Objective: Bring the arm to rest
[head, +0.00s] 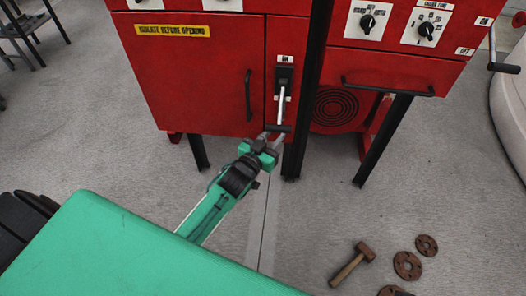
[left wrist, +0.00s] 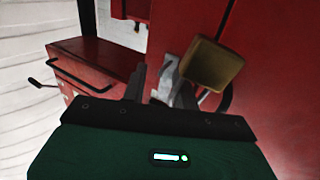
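The red cabinet (head: 205,80) has a switch lever (head: 282,103) on its right-hand narrow panel. In the left wrist view the fingers (left wrist: 160,88) stand apart, and the lever's grip end (left wrist: 211,64) looms close ahead, right of centre. Whether the fingers touch the grip cannot be told. My right gripper is not in view.
A second red panel with knobs (head: 367,22) and a dark bar handle (head: 388,87) stands at right on black legs. A hammer (head: 353,264) and several rusty flanges (head: 407,265) lie on the grey floor at lower right. The cabinet door has a dark handle (head: 248,95).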

